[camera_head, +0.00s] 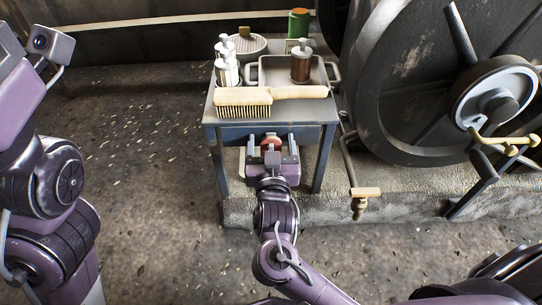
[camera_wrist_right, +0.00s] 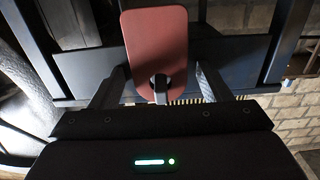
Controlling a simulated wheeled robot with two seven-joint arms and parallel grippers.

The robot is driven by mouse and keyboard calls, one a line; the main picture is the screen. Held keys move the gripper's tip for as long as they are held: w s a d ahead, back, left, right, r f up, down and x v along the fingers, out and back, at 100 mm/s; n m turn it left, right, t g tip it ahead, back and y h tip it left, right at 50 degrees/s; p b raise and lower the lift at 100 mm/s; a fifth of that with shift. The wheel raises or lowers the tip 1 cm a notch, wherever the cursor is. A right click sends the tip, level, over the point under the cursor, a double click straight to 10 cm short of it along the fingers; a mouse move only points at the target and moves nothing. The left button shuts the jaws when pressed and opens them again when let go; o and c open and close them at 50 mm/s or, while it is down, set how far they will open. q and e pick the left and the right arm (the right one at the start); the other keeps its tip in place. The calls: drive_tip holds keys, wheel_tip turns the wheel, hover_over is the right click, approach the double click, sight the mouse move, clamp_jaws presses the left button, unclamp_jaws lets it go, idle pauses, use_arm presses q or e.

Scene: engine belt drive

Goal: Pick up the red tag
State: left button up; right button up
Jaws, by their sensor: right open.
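The red tag (camera_wrist_right: 157,45) is a flat, rounded plate standing out in the right wrist view, with a dark round hole or peg near its lower end there. In the head view the red tag (camera_head: 271,140) shows small at the front of the blue table, below the top. My right gripper (camera_head: 270,146) is at the table's front with its fingers on either side of the tag. In the wrist view my right gripper (camera_wrist_right: 161,77) is open, with a gap between each finger and the tag. My left arm shows at the left, but its gripper is not in view.
A large dark wheel (camera_head: 400,80) stands to the right. The floor at left is open.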

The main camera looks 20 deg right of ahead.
drive_tip(key=shift+x, duration=1.05)
drive_tip(key=c, duration=1.1)
drive_tip(key=shift+o, duration=0.2)
